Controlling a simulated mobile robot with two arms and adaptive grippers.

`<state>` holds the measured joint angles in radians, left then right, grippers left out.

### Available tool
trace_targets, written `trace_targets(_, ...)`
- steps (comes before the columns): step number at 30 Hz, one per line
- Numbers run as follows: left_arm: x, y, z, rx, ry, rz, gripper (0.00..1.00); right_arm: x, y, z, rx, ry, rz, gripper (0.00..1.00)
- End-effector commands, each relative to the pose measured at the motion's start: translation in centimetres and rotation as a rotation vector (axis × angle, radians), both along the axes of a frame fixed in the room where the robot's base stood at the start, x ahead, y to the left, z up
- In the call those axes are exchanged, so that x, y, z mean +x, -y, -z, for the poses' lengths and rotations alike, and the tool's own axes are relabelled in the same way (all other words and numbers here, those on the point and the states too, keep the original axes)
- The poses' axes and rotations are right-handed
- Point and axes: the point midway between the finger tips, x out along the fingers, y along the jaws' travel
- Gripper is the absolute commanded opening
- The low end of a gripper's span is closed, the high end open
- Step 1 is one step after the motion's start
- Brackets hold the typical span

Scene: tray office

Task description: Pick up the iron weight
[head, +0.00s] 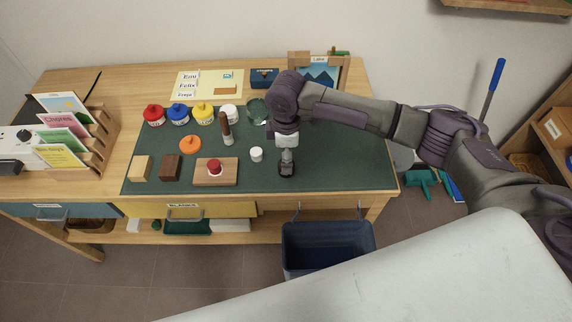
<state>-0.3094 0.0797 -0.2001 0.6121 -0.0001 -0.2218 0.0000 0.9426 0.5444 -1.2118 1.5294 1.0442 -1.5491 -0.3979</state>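My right gripper (287,170) comes in from the right and points down over the front right part of the green desk mat (340,165). Its fingers are small, dark and close together from this view. I cannot make out an iron weight as a separate thing. It may be hidden at or under the dark fingertips, and I cannot tell whether they hold anything. My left gripper is not in view.
A small white pot (256,155) stands just left of the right gripper. Further left are a wooden board (230,178) with a red-topped item, a dark block (171,167) and a pale block (140,168). Paint jars (179,115) stand behind. A blue bin (328,245) is below the front edge.

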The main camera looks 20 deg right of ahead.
Motion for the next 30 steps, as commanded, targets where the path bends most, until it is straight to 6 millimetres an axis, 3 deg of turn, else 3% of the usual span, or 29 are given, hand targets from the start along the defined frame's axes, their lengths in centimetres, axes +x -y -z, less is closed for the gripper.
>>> trace_targets(1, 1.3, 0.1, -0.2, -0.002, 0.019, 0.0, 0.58, 0.0, 0.0, 0.4, -0.001, -0.002, 0.0, 0.76)
trace_targets(5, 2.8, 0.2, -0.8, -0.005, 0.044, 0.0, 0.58, 0.0, 0.0, 2.2, -0.002, -0.004, 0.001, 0.76)
trace_targets(12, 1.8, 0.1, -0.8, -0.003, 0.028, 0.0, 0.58, 0.0, -0.1, 5.0, -0.001, -0.001, 0.0, 0.76)
trace_targets(19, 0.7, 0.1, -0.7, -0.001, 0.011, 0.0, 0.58, 0.1, -0.1, 5.2, 0.0, 0.0, -0.001, 0.76)
trace_targets(30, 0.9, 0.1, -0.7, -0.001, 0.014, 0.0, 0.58, 0.1, -0.1, 5.2, 0.0, 0.0, 0.0, 0.16)
